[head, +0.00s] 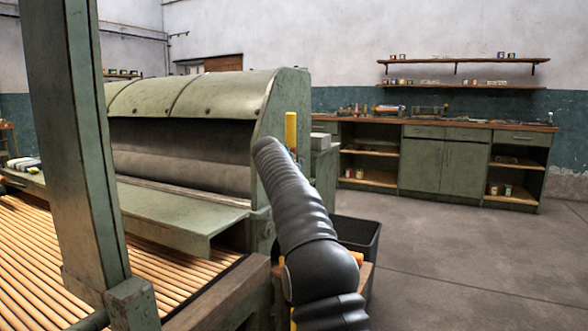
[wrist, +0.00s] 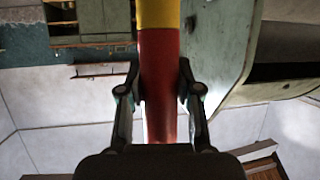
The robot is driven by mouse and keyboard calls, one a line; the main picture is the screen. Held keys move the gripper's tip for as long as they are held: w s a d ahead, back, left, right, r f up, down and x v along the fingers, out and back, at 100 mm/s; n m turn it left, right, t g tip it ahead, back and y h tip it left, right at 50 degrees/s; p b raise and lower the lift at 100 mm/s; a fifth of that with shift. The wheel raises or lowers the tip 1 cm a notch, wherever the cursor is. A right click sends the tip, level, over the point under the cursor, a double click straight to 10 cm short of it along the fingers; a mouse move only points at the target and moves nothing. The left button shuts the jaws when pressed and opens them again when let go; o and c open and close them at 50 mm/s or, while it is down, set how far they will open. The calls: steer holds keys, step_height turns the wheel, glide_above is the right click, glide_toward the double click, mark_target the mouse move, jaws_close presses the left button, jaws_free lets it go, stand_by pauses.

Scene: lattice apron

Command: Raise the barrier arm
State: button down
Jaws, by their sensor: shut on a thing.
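The barrier arm is a round bar banded in yellow and red. In the head view its yellow end (head: 291,129) stands up, near vertical, beside the green machine's end plate; its lower part is hidden behind my dark arm. In the wrist view the barrier arm (wrist: 160,55) runs down the middle, yellow at the top and red below. My gripper (wrist: 160,90) has one finger on each side of the red band and is shut on it. In the head view my gripper is hidden behind my arm.
The green machine (head: 190,95) with its wooden roller bed (head: 35,250) fills the left, behind a green post (head: 80,150). A dark bin (head: 358,232) stands right of my arm. A green workbench (head: 445,160) lines the back wall. Floor at right is clear.

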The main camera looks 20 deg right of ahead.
steer(key=shift+w+a, duration=0.2)
steer(key=shift+a, duration=0.2)
steer(key=c, duration=0.9)
jaws_free()
steer(key=shift+a+f, duration=0.1)
steer(key=shift+c, duration=0.2)
steer(key=shift+o, duration=0.9)
steer(key=shift+w+a, duration=0.1)
steer(key=shift+a, duration=0.05)
steer(key=shift+d, duration=0.35)
steer(key=v, duration=1.2)
